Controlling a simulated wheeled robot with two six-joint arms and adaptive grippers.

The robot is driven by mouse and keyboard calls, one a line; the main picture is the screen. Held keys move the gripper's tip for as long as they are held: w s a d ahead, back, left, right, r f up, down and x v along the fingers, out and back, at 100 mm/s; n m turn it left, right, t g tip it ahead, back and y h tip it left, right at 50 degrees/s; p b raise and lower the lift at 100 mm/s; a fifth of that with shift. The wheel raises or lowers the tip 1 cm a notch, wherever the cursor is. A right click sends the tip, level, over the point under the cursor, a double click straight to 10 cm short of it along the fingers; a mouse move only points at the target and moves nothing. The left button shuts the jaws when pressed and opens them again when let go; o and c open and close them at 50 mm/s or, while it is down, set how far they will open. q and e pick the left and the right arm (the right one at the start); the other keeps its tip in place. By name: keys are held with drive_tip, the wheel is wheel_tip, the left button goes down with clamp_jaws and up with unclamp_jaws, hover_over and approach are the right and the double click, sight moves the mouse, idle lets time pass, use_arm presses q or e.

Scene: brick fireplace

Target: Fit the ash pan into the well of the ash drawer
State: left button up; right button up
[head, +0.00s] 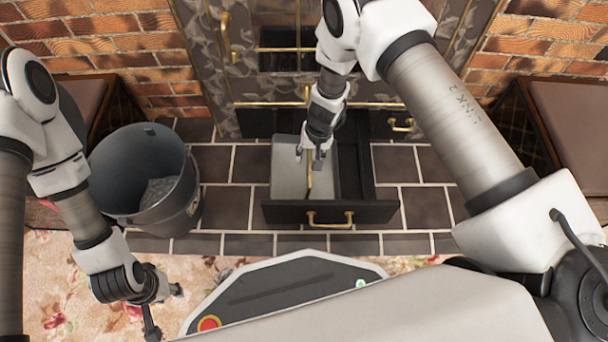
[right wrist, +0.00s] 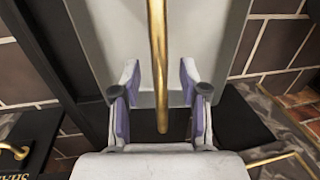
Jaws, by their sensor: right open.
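The ash drawer (head: 290,211) is a black drawer pulled out of the fireplace, with a brass handle on its front. The ash pan (head: 287,162) is light grey with a brass bar handle (right wrist: 157,60). It lies over the left part of the drawer, and the dark well (head: 350,170) shows to its right. I cannot tell whether the pan rests on the rim or sits inside. My right gripper (head: 312,155) is over the pan; in the right wrist view its open fingers (right wrist: 160,105) stand on either side of the handle. My left gripper (head: 165,305) is off to the left, its fingers unclear.
A dark grey bucket (head: 147,180) with ash-like contents stands left of the drawer. Brown-topped benches flank the hearth, including the right one (head: 575,120). The fireplace front (head: 215,70) rises behind. Tiled floor (head: 422,205) is clear right of the drawer.

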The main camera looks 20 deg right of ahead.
clamp_jaws()
drive_tip(key=shift+r, duration=0.1)
drive_tip(key=shift+d+r+p, duration=0.15)
drive_tip(key=shift+r+p, duration=0.05)
drive_tip(key=shift+p, duration=0.2)
drive_tip(key=s+d+r+p, duration=0.4)
drive_tip(key=d+r+p, duration=0.3)
drive_tip(key=d, duration=0.6)
drive_tip(key=w+a+h+b, duration=0.1)
drive_tip(key=w+a+b, duration=0.1)
drive_tip(key=a, duration=0.6)
drive_tip(key=shift+w+h+b, duration=0.25)
drive_tip(key=shift+h+b, duration=0.15)
drive_tip(key=shift+b, duration=0.5)
drive_tip(key=shift+r, duration=0.1)
